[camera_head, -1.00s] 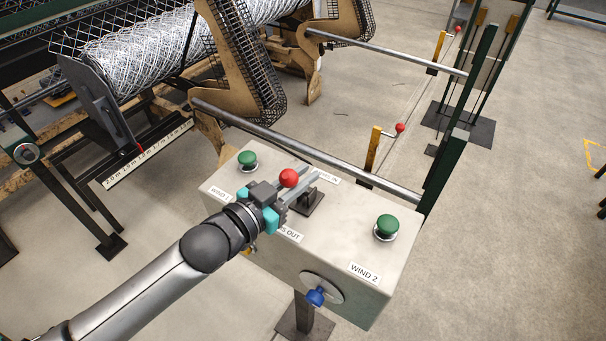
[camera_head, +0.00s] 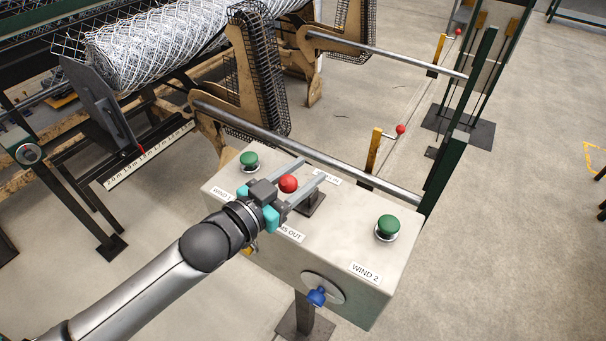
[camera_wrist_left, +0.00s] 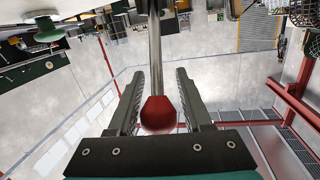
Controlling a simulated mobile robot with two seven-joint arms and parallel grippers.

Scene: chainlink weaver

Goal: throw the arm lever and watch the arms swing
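The arm lever has a red ball knob (camera_head: 288,184) and stands on the top of the grey control box (camera_head: 335,225), between labels partly covered by my gripper; one reads "...MS OUT". My left gripper (camera_head: 313,168) reaches over the box with its fingers on either side of the knob. In the left wrist view the knob (camera_wrist_left: 159,116) sits deep between the two fingers, near the palm, with narrow gaps beside it. The tan swing arms (camera_head: 236,70) with black mesh guards stand beside the wire-mesh roll. My right gripper is out of view.
Two green buttons, one at the left (camera_head: 249,160) and one at the right (camera_head: 387,226), flank the lever. A blue-handled switch (camera_head: 316,296) is on the box front. A steel rail (camera_head: 300,147) runs close behind the box. Open floor lies to the right.

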